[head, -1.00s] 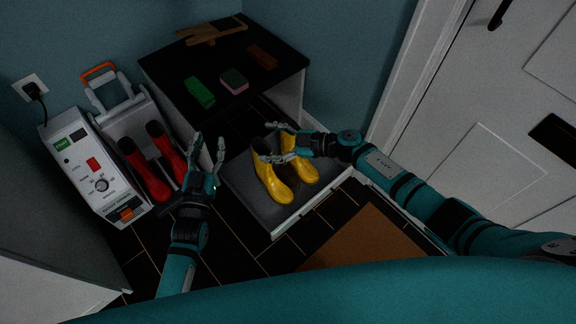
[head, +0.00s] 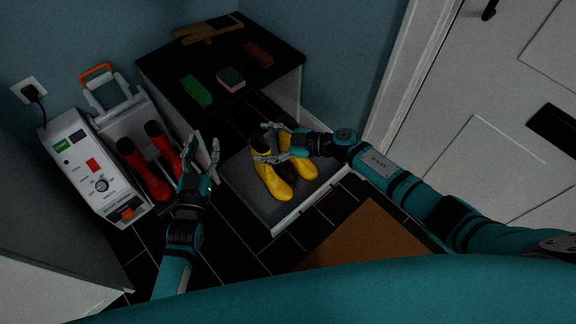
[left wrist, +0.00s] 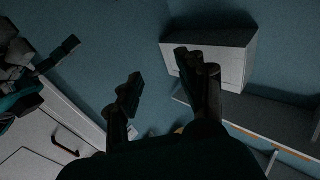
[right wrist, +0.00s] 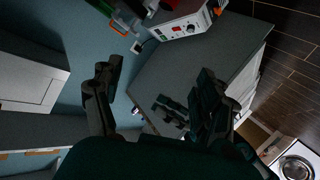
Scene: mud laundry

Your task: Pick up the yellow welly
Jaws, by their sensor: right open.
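A pair of yellow wellies stands upright on a grey tray (head: 245,190): the left welly (head: 270,178) and the right welly (head: 304,167). My right gripper (head: 264,143) is open, its fingers apart across the top of the left welly's shaft in the head view. Its hand covers part of both shafts; I cannot tell whether the fingers touch the rubber. The right wrist view shows its fingers (right wrist: 155,95) apart, with no yellow welly between them. My left gripper (head: 204,143) is open and empty, left of the tray.
A black-topped bench (head: 215,60) behind carries a green brush (head: 196,91), a sponge (head: 231,78) and a brown block (head: 258,54). A brown mat (head: 365,240) lies in front.

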